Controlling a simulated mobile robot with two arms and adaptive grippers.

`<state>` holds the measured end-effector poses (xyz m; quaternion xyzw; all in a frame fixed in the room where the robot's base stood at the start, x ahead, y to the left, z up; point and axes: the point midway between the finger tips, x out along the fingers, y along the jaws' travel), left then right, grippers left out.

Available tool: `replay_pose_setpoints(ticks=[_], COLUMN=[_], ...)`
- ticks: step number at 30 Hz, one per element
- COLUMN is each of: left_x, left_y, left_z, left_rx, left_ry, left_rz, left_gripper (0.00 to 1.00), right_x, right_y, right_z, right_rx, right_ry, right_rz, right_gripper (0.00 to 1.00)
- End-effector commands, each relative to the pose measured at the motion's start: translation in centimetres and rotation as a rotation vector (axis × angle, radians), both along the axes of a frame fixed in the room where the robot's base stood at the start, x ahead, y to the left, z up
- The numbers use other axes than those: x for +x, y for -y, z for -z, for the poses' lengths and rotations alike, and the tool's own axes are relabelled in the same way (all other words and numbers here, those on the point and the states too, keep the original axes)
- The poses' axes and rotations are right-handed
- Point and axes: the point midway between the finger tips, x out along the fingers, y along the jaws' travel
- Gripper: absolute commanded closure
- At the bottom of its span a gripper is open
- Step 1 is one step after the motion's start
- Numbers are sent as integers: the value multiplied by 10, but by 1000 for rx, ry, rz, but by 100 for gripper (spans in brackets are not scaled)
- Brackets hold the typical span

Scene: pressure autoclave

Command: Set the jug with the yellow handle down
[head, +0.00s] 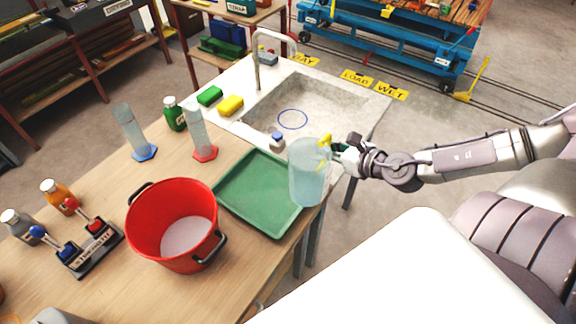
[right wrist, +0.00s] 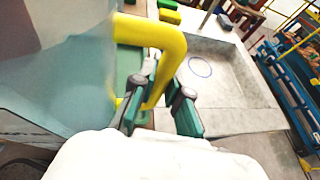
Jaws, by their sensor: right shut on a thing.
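The clear bluish jug (head: 308,175) with the yellow handle (head: 325,152) appears upright in the head view, in front of the right part of the green tray (head: 250,202). I cannot tell whether its base touches anything. My right gripper (head: 341,150) is shut on the yellow handle. In the right wrist view the handle (right wrist: 160,45) runs between the gripper's fingers (right wrist: 160,110), and the jug's body (right wrist: 60,80) fills the left side. My left gripper is not in view.
A red pot (head: 172,222) stands left of the tray on the wooden table. Two clear cylinders, one with a blue base (head: 145,152) and one with a red base (head: 205,154), stand behind. A sink (head: 300,105) lies beyond the tray. The tray's visible surface is clear.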

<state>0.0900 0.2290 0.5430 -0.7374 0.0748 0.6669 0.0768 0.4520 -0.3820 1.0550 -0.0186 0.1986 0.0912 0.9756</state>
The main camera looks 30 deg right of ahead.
Motion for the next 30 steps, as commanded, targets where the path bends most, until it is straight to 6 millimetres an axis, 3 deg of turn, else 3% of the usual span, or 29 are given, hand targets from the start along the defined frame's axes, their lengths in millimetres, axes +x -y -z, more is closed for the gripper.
replay_pose_setpoints(ticks=[1, 2, 11, 21, 26, 30], left_x=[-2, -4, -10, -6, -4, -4], left_y=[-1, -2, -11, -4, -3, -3], left_z=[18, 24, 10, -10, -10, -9], left_rx=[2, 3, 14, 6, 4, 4], left_ry=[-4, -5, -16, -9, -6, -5], left_rz=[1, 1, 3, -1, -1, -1], left_gripper=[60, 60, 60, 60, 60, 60], right_x=[9, 13, 43, 91, 98, 96], right_y=[-4, -6, -17, -39, -43, -43], right_z=[10, 13, 21, 55, 66, 88], right_rx=[9, 11, 12, 8, 7, 10], right_ry=[12, 14, 10, 6, 3, -2], right_rz=[1, -2, 2, -3, -6, -2], right_gripper=[100, 100, 100, 100, 100, 100])
